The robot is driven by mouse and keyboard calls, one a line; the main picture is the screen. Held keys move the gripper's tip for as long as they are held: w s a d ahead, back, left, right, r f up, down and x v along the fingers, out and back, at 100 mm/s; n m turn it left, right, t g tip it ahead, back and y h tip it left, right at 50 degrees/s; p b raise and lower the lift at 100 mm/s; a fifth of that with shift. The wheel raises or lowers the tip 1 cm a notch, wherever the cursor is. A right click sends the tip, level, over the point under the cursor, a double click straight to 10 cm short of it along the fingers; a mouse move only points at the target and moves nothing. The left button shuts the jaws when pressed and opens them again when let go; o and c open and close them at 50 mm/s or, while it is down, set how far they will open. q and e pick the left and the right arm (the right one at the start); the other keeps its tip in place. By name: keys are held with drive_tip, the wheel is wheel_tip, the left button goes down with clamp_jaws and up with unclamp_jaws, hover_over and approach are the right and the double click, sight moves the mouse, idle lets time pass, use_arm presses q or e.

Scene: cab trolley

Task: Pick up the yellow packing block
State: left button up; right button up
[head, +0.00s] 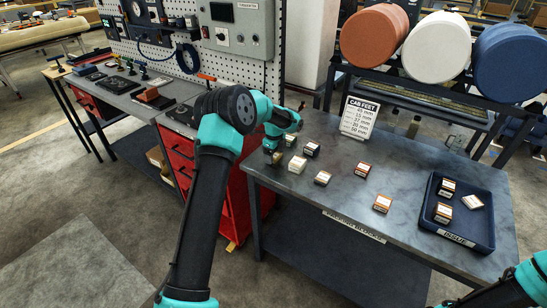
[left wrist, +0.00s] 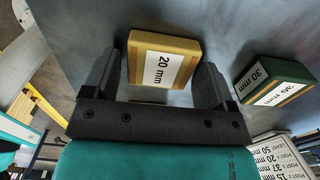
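The yellow packing block (left wrist: 180,48), marked 20 mm, lies on the grey bench top in the left wrist view. It sits between the two dark fingers of my left gripper (left wrist: 160,75), with a narrow gap visible on the left and the right side close to the other finger. The gripper looks open around it. In the head view my left gripper (head: 272,157) is low at the left end of the bench, and it mostly hides the block. My right gripper is not in view; only part of my right arm shows at the lower right.
A green 30 mm block (left wrist: 277,82) lies right of the gripper in the left wrist view. A dark block (head: 311,149), a pale block (head: 297,165) and several others are spread along the bench (head: 420,165). A blue tray (head: 484,235) holds blocks. A CAB FEET sign (head: 359,117) stands behind.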

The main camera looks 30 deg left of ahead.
use_arm(q)
drive_tip(key=c, duration=0.7)
drive_tip(key=shift+r, duration=1.8)
drive_tip(key=s+d+r, duration=0.1)
drive_tip(key=s+d, duration=0.7)
drive_tip(key=s, duration=0.5)
drive_tip(key=shift+s+d+r, duration=0.15)
drive_tip(key=shift+s+r, duration=0.05)
drive_tip(key=shift+s, duration=0.15)
